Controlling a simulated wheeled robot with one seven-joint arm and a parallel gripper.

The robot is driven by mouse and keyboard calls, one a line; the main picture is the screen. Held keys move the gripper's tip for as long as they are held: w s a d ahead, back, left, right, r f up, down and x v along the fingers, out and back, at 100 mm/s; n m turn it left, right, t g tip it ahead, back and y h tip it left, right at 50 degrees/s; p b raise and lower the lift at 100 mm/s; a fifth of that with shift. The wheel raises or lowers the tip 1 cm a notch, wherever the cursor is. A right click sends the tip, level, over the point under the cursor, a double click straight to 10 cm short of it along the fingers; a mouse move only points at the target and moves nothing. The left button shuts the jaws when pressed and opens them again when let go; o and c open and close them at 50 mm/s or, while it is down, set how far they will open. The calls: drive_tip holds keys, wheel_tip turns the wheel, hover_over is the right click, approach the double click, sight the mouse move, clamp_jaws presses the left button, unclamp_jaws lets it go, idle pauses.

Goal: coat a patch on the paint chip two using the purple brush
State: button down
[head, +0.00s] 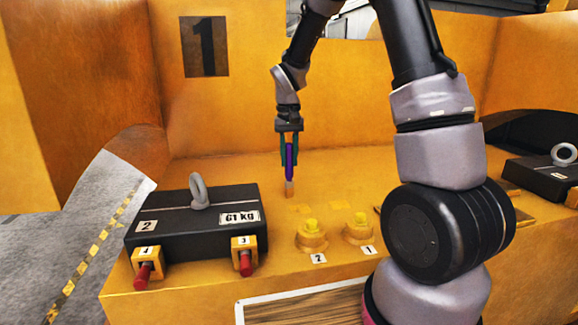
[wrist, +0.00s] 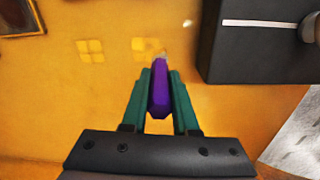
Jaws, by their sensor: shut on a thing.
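My gripper (head: 289,165) points down and is shut on the purple brush (head: 290,163). In the wrist view my gripper (wrist: 160,85) has its green fingers on either side of the purple brush (wrist: 159,92). The brush hangs tip down, its tip low over the yellow deck; I cannot tell whether it touches. Two faint yellow square patches, perhaps the paint chips, lie on the deck: one behind the button labelled 2 (head: 303,209), one behind the button labelled 1 (head: 340,205). In the wrist view the brush tip is beside the right-hand patch (wrist: 146,45); the other patch (wrist: 90,50) is farther left.
A black casting marked 61 kg (head: 180,228) with a ring on top stands left of the brush. Two yellow buttons (head: 311,236) (head: 358,229) stand in front of the patches. Red-handled fittings (head: 245,262) line the front edge. Another black casting (head: 540,177) is at right.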

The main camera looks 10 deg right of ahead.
drive_tip(key=shift+r, duration=1.25)
drive_tip(key=shift+d, duration=0.1)
